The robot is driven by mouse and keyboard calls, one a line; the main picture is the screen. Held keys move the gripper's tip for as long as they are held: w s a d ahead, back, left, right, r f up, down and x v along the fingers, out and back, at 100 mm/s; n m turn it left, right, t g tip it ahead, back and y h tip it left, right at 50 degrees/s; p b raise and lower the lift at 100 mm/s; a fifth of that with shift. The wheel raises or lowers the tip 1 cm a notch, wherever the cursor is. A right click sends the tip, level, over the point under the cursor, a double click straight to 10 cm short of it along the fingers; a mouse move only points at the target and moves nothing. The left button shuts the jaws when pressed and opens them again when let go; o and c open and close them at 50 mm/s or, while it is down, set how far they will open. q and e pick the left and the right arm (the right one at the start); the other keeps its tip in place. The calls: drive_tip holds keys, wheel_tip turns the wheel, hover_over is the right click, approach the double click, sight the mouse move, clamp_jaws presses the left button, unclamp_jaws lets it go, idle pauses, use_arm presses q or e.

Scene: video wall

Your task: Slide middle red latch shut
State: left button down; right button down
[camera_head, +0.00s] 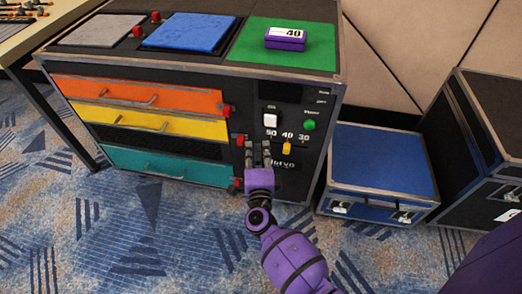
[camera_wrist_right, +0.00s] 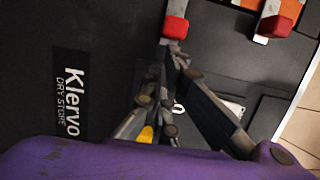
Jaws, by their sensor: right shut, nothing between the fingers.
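The middle red latch (camera_head: 240,140) is on the black cabinet front at the right end of the yellow drawer (camera_head: 155,123). In the wrist view this red latch (camera_wrist_right: 175,28) is just beyond my fingertips. My right gripper (camera_head: 258,150) is shut and empty, just right of the latch in the head view. I cannot tell whether the fingertips touch it. The upper red latch (camera_head: 227,109) is by the orange drawer (camera_head: 140,95); it also shows in the wrist view (camera_wrist_right: 283,22). The lower red latch (camera_head: 235,186) is by the teal drawer (camera_head: 172,167). My left gripper is out of view.
Right of my gripper are a yellow lever (camera_head: 286,148), a white switch (camera_head: 270,118) and a green button (camera_head: 309,125). A purple box (camera_head: 285,39) lies on the green top panel (camera_head: 255,52). A blue-topped case (camera_head: 380,165) stands on the floor at right.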

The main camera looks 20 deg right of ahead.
sight(245, 138)
drive_tip(key=w+a, duration=0.2)
drive_tip(key=a, duration=0.1)
drive_tip(key=shift+a, duration=0.15)
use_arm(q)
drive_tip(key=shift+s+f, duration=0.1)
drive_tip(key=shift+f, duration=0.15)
